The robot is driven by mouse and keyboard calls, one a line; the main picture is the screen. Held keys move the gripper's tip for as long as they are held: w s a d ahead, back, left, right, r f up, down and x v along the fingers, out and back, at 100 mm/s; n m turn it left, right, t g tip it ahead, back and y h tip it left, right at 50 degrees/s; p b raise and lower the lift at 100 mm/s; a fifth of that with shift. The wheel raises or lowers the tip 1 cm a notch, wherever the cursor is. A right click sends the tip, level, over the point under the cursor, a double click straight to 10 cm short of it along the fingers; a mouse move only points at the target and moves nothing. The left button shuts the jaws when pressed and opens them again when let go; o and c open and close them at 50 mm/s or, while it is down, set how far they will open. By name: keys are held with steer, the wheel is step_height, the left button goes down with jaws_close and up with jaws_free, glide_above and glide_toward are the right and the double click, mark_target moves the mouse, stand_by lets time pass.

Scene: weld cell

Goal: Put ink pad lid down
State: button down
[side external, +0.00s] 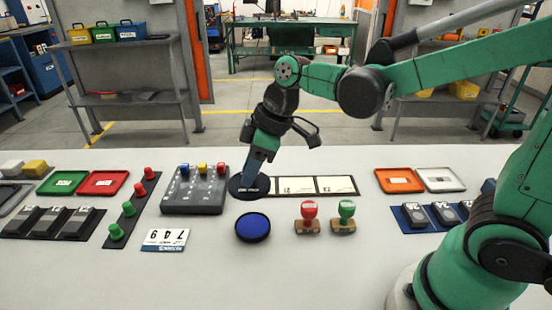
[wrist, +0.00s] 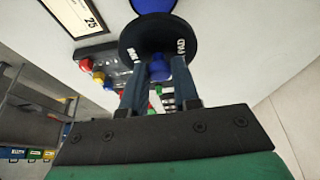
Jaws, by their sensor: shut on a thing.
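The ink pad lid (side external: 240,191) is a round black disc with white lettering. It shows in the side view behind the blue ink pad (side external: 253,227), which stands uncovered. My gripper (side external: 254,178) points down and is shut on the lid. In the wrist view, the fingers (wrist: 158,88) close around a blue knob (wrist: 158,68) on the lid (wrist: 140,30). Part of the blue pad (wrist: 152,5) shows beyond the lid. I cannot tell whether the lid touches the table or is a little above it.
A grey slider panel (side external: 193,201) stands close left of the lid, and a framed card strip (side external: 315,186) lies close right. Red (side external: 308,218) and green (side external: 344,218) stamps stand right of the pad. A number card (side external: 165,240) lies front left. The front table is clear.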

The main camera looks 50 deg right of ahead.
step_height(320, 180, up, 9)
glide_above(206, 237)
steer(key=d, duration=0.1)
steer(key=f, duration=1.1)
steer(key=s+f, duration=0.1)
steer(key=f, duration=0.4)
steer(key=shift+f, duration=2.35)
steer(key=shift+f, duration=0.1)
steer(key=c, duration=0.7)
jaws_free()
steer(key=shift+o, duration=0.2)
